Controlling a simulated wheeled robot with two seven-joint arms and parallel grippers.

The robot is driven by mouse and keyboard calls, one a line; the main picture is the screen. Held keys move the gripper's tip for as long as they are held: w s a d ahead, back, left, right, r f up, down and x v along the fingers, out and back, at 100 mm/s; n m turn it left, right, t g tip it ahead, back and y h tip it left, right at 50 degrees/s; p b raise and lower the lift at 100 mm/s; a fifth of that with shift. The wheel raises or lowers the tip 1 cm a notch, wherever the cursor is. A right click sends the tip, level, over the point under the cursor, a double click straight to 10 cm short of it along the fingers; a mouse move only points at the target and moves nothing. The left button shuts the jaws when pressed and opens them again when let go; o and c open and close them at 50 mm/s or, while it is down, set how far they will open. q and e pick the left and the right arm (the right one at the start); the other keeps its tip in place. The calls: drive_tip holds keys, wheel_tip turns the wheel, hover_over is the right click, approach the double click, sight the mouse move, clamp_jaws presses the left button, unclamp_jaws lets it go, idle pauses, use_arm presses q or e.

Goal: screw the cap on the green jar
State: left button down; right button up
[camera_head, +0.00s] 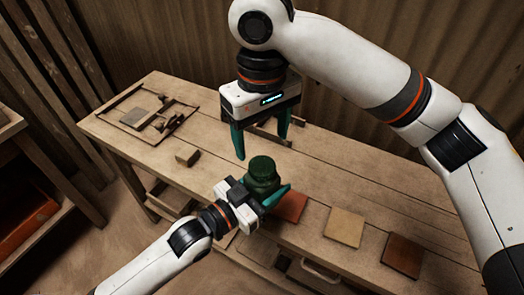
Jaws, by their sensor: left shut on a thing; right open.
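The green jar (263,183) stands upright near the middle of the bench, with a dark green lid-like top (262,167) on it. How tightly that top sits cannot be told. My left gripper (266,194) is shut on the jar from the front, its teal fingers partly hidden by the jar and its own body. My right gripper (262,142) points down above and behind the jar. Its teal fingers are wide apart with nothing between them, clear of the jar's top.
A wooden frame press (180,122) lies at the bench's far left, with a small wooden block (188,158) nearer. Red (291,207), tan (344,227) and brown (402,255) tiles lie along the front right. The bench (330,160) is bare behind the tiles.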

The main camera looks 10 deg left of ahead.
wheel_tip(320, 180, up, 6)
drive_tip(key=shift+f, duration=0.2)
idle(0.5)
